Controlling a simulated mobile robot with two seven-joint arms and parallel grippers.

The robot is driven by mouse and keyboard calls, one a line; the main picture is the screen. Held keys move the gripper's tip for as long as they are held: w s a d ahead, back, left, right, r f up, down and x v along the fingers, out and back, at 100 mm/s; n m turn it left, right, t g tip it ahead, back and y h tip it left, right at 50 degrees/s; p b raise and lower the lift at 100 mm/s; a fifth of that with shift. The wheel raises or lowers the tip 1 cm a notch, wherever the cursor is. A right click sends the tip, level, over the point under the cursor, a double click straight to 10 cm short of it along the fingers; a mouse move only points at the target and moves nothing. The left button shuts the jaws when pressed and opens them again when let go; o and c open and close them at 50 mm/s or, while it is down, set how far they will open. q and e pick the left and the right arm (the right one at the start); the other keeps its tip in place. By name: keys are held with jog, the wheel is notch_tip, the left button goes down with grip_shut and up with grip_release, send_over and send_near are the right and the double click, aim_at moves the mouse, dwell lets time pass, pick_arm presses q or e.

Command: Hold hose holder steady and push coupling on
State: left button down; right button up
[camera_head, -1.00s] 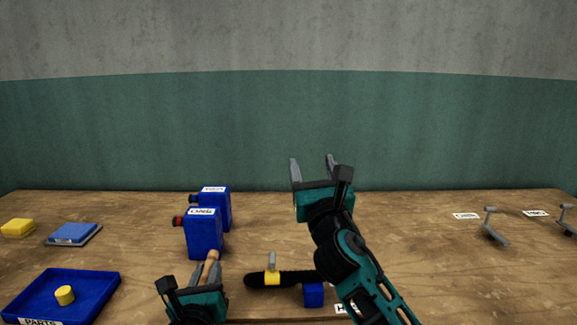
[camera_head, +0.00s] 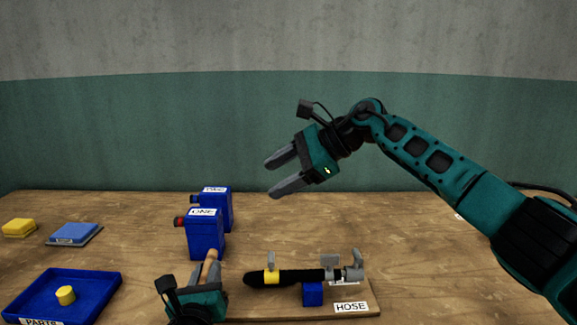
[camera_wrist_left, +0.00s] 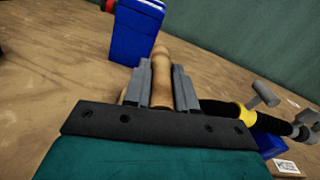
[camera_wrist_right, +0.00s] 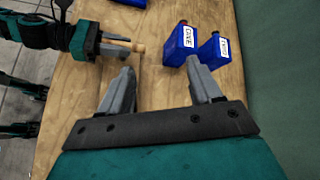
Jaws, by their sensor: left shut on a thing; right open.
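My left gripper (camera_head: 206,272) is shut on an upright tan wooden handle (camera_wrist_left: 161,78), which stands beside the hose's left end. The hose holder (camera_head: 366,299) is a wooden board labelled HOSE; whether the handle is fixed to it is hidden. My right gripper (camera_head: 268,180) is open and empty, high above the table.
Two blue boxes, one labelled ONE (camera_head: 206,238), stand behind my left gripper. A blue parts tray (camera_head: 108,284) with a yellow cylinder (camera_head: 65,295) is at the left. A blue pad (camera_head: 75,234) and a yellow block (camera_head: 18,228) lie behind it.

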jog(key=s+d+r+m+g+h, duration=0.1)
jog(key=d+r+m+h, duration=0.15)
jog(key=d, duration=0.65)
jog(key=s+d+r+m+g+h, duration=0.15)
jog(key=d+h, duration=0.25)
jog(key=d, duration=0.4)
jog(key=x, duration=1.1)
jog(key=shift+w+a+r, duration=0.1)
jog(key=shift+w+a, duration=0.05)
jog(key=shift+c, duration=0.5)
grip_shut()
